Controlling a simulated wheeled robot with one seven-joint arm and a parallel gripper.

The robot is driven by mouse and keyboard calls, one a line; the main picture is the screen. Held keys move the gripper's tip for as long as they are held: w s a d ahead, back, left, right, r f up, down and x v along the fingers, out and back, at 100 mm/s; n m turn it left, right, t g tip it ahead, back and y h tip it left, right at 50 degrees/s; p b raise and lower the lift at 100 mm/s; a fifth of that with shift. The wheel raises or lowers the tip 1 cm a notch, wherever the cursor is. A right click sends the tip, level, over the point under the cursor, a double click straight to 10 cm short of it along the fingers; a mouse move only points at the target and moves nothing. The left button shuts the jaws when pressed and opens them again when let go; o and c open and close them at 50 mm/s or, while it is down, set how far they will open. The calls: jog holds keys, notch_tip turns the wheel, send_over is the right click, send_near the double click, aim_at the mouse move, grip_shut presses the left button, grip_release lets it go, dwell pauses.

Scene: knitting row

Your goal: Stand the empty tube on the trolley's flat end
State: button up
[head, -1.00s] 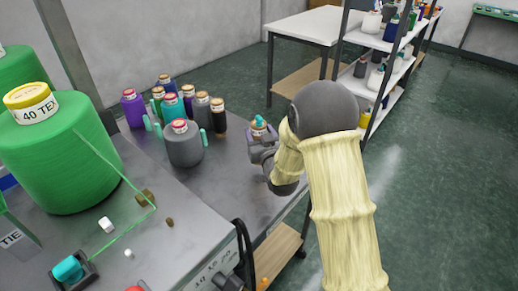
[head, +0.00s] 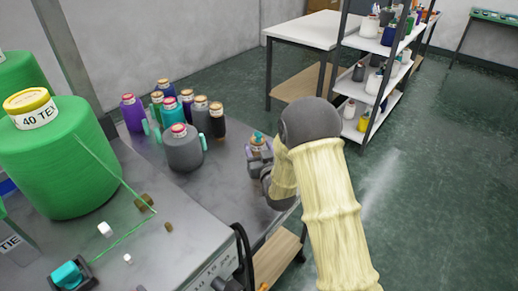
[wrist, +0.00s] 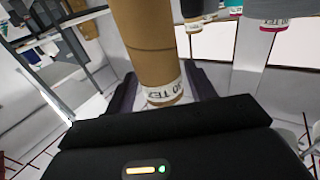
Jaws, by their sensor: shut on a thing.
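My gripper (head: 258,165) is over the right end of the grey metal trolley top (head: 225,185). It is shut on the empty tube (wrist: 152,45), a brown cardboard tube with a white printed label band, seen between the dark fingers in the wrist view. The tube looks roughly upright. I cannot tell whether its lower end touches the trolley.
A grey cone (head: 183,150) between teal pegs and several coloured cones (head: 132,113) stand left of my gripper. A large green cone (head: 55,155) is at far left. A white table (head: 305,30) and a shelf rack (head: 375,90) stand behind. Bare trolley top lies in front of the grey cone.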

jog(key=shift+f, duration=0.15)
jog(key=o, duration=1.2)
jog(key=shift+r, duration=0.25)
jog(key=shift+s+d+f, duration=0.1)
jog(key=shift+s, duration=0.2)
jog(key=b+v, duration=0.2)
jog(key=v, duration=0.9)
jog(key=shift+s, duration=0.15)
jog(key=shift+d, duration=0.15)
